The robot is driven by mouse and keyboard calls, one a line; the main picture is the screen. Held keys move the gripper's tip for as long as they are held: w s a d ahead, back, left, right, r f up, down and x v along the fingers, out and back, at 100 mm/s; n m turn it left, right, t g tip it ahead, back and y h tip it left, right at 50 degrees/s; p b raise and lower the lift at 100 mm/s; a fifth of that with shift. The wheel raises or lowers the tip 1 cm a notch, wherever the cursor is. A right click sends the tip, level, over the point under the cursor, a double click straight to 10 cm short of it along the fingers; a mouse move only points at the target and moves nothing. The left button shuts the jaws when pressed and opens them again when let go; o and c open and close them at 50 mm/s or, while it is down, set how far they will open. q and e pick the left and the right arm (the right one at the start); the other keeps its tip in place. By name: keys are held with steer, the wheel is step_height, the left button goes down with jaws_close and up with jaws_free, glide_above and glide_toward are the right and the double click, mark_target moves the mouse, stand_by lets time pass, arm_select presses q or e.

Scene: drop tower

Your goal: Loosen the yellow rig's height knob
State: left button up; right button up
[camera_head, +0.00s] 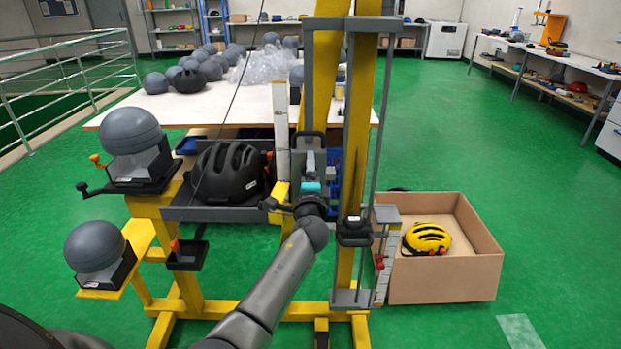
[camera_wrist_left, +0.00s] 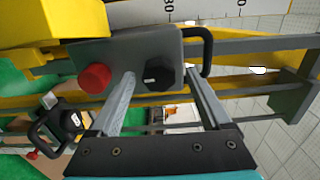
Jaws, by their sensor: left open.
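The yellow rig (camera_head: 357,120) stands in front, with two upright columns and grey rails. My left gripper (camera_head: 310,163) is at its left column, in front of a grey carriage with a black handle. In the left wrist view, the open, empty left gripper (camera_wrist_left: 160,73) points at the carriage's dark plate (camera_wrist_left: 118,50). A black knob (camera_wrist_left: 158,75) with a pale mark lies between the fingertips, with a gap on each side. A red round knob (camera_wrist_left: 95,78) sits left of the fingers. The head view hides both knobs behind my gripper. My right gripper is not in view.
A second black-handled carriage (camera_head: 354,232) sits lower on the right column. A black helmet (camera_head: 229,172) lies in the rig's grey tray. Grey headforms (camera_head: 130,130) stand at left. A cardboard box (camera_head: 445,284) with a yellow helmet (camera_head: 427,238) stands right; green floor beyond is clear.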

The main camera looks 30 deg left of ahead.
arm_select(q)
steer(key=p+v, duration=0.1)
steer(key=v, duration=1.4)
steer(key=shift+s+p, duration=0.15)
steer(key=shift+p, duration=0.2)
steer(key=s+d+f+n+g+h, duration=0.1)
steer(key=s+d+f+g+h, duration=0.15)
steer(key=f, duration=0.75)
steer(key=s+d+f+g+h, duration=0.2)
steer(key=s+f, duration=0.2)
steer(key=f, duration=0.7)
steer(key=s+d+f+n+g+h, duration=0.1)
steer(key=s+d+f+g+h, duration=0.15)
steer(key=f, duration=0.75)
steer(key=s+f+n+g+h, duration=0.1)
steer(key=s+f+n+g, duration=0.1)
steer(key=s+f, duration=0.4)
steer(key=s+d+f+n+g, duration=0.1)
steer(key=s+f, duration=0.5)
steer(key=s, duration=1.1)
steer(key=s+d+f+n+g+h, duration=0.1)
steer(key=s+f+n+g, duration=0.3)
steer(key=s, duration=0.7)
step_height(320, 180, down, 3)
steer(key=shift+s+r+h, duration=0.15)
steer(key=shift+r+h, duration=0.05)
steer(key=shift+h, duration=0.1)
